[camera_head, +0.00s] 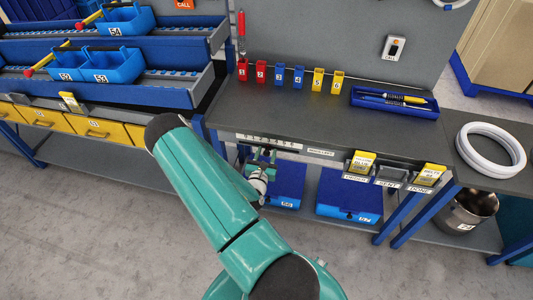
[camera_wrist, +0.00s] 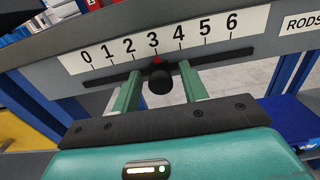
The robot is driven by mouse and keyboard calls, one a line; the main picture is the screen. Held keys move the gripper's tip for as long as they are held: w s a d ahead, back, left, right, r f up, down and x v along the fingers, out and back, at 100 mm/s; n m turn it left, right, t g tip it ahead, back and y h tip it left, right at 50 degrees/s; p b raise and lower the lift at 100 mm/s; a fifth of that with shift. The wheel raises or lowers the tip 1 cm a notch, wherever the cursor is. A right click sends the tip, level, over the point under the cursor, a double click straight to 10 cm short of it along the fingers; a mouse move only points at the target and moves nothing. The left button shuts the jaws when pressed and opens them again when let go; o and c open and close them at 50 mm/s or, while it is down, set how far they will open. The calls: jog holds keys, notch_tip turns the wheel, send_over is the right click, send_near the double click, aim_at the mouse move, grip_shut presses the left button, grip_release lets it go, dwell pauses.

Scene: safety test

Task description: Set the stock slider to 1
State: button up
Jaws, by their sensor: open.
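The slider's black knob (camera_wrist: 160,82) shows in the wrist view on a dark horizontal bar below a white scale (camera_wrist: 155,42) numbered 0 to 6. Its red pointer (camera_wrist: 157,60) stands at 3. My gripper (camera_wrist: 160,88) is open, with one green finger to the left of the knob and one to the right. A gap shows on each side of the knob. In the head view my gripper (camera_head: 262,160) is at the bench's front edge, partly hiding the slider there. The mark 1 (camera_wrist: 107,51) lies left of the knob.
A label reading RODS (camera_wrist: 300,24) is right of the scale. Blue bins (camera_head: 350,190) sit below the bench (camera_head: 310,115). Yellow card holders (camera_head: 362,163) hang on the front edge to the right. Numbered cups and a blue tray (camera_head: 395,108) stand on top.

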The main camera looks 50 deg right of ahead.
aim_at(254, 143)
jog(key=shift+w+d, duration=0.1)
jog(key=shift+d, duration=0.15)
grip_shut()
jog(key=w, duration=0.2)
jog(key=w+a, duration=0.2)
jog(key=w, duration=0.1)
jog(key=shift+w+a, duration=0.2)
jog(key=shift+w, duration=0.1)
grip_release()
jog(key=shift+a, duration=0.1)
jog(key=v, duration=1.3)
jog(key=shift+s+a, duration=0.2)
jog(key=shift+a, duration=0.05)
